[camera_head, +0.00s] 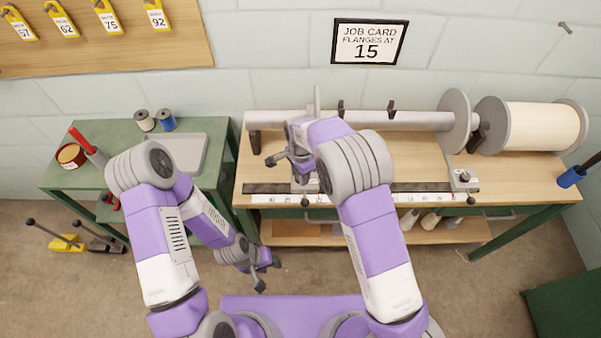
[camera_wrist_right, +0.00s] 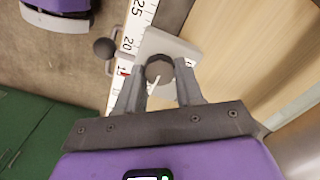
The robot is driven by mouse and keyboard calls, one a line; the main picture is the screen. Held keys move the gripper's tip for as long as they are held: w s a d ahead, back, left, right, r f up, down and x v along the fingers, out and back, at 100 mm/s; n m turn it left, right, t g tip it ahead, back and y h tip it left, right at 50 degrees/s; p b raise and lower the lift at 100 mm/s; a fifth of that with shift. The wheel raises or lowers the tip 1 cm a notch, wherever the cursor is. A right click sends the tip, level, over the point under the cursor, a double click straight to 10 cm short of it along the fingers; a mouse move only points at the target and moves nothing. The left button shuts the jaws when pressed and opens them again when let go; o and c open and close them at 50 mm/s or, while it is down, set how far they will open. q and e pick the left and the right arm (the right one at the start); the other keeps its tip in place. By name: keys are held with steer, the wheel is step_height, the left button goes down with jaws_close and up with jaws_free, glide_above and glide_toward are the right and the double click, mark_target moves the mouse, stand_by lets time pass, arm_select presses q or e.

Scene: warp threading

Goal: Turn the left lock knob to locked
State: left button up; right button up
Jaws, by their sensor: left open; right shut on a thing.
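The left lock knob (camera_wrist_right: 160,66) is a dark round knob with a pale mark, on a grey block (camera_wrist_right: 185,45) beside the white ruler (camera_wrist_right: 137,22). My right gripper (camera_wrist_right: 160,82) is shut on the knob, a finger on each side. In the head view my right gripper (camera_head: 284,160) is over the left end of the ruler rail and hides this knob. Whether the knob is locked cannot be told. My left gripper (camera_head: 263,272) is open and empty, low in front of the bench.
A dark ball handle (camera_wrist_right: 104,47) sticks out beside the block. The right stop (camera_head: 461,178) sits at the rail's right end. A horizontal beam (camera_head: 400,120) with a cream roll (camera_head: 541,127) lies behind. A job card (camera_head: 369,41) reading 15 hangs on the wall.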

steer(key=o, duration=1)
steer(key=shift+o, duration=0.2)
step_height(320, 180, up, 8)
steer(key=shift+f+p, duration=0.15)
steer(key=shift+p, duration=0.45)
